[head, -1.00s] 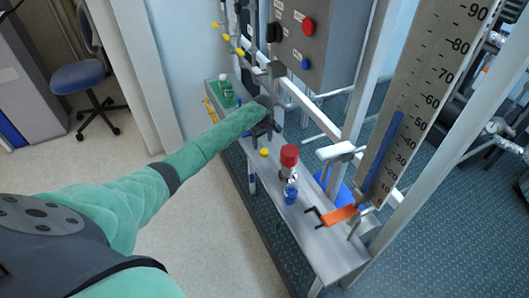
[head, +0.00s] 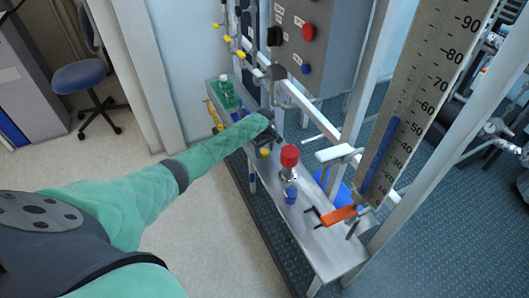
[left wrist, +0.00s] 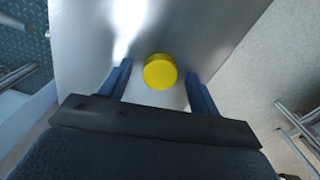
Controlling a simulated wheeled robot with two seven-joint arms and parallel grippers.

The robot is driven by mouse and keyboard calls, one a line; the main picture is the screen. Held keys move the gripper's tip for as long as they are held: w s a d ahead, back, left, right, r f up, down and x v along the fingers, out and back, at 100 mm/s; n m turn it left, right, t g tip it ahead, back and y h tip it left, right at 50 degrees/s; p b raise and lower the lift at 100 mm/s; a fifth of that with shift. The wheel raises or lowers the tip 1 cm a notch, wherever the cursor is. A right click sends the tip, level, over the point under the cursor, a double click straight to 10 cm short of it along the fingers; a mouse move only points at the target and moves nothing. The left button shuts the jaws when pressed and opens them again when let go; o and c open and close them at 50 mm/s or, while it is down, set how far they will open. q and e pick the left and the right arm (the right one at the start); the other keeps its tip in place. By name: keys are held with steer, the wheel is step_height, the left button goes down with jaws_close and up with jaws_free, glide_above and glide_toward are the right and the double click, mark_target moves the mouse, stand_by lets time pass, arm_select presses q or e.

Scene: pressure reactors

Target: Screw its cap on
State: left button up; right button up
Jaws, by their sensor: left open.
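A yellow cap (head: 264,153) lies on the metal bench. In the left wrist view the yellow cap (left wrist: 160,71) shows round and flat, between the two dark blue fingertips or just beyond them. My left gripper (left wrist: 160,76) is open, with a visible gap between the cap and each finger. In the head view my left gripper (head: 273,141) is right by the cap, partly hidden by its own wrist. I cannot tell which vessel the cap belongs to. My right gripper is not in view.
A red-topped fitting (head: 289,157) stands on the bench (head: 318,240), with a small blue item (head: 290,194) by it. An orange-handled valve (head: 339,215) and frame posts border the right side.

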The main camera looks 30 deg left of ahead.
mark_target(265, 151)
arm_select(q)
steer(key=c, duration=1)
